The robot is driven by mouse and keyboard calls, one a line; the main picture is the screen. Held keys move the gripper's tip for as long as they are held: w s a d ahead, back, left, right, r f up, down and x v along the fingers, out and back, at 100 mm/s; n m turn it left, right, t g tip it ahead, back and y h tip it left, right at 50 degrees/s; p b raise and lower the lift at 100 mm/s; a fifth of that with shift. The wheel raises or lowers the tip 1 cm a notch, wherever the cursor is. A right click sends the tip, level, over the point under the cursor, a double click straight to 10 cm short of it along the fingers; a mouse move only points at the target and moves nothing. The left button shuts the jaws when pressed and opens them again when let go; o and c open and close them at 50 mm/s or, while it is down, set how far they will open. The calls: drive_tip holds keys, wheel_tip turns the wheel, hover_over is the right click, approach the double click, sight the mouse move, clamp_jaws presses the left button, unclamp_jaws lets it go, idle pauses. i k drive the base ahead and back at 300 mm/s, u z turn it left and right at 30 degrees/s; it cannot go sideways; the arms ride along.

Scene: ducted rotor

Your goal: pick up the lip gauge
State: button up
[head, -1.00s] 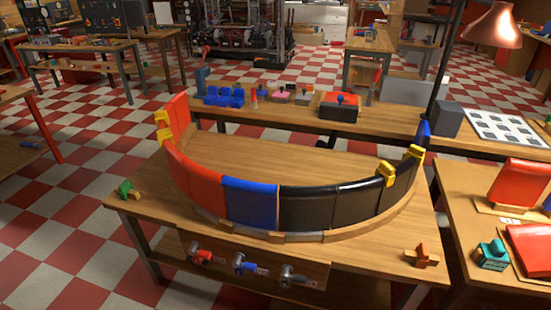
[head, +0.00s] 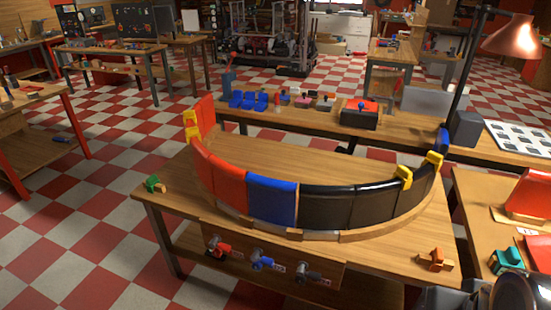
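Several small tools could be the lip gauge, and I cannot tell which one it is. An orange-brown block tool (head: 435,261) lies on the right front corner of the wooden table (head: 290,157). A small green tool (head: 154,184) sits at that table's left corner. A teal-green block tool (head: 507,259) is on the right-hand table, partly hidden by dark parts of my arm in the lower right corner. My gripper's fingers do not show.
A curved wall of red, blue and black panels (head: 272,200) with yellow clamps (head: 404,178) stands on the table. Valve-like handles (head: 262,260) hang on its front. A lamp (head: 513,37) stands behind right. Checkered floor (head: 90,235) is open at left.

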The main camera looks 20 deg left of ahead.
sight(511, 257)
drive_tip(key=u, duration=3.65)
drive_tip(key=k, duration=0.55)
drive_tip(key=u, duration=0.1)
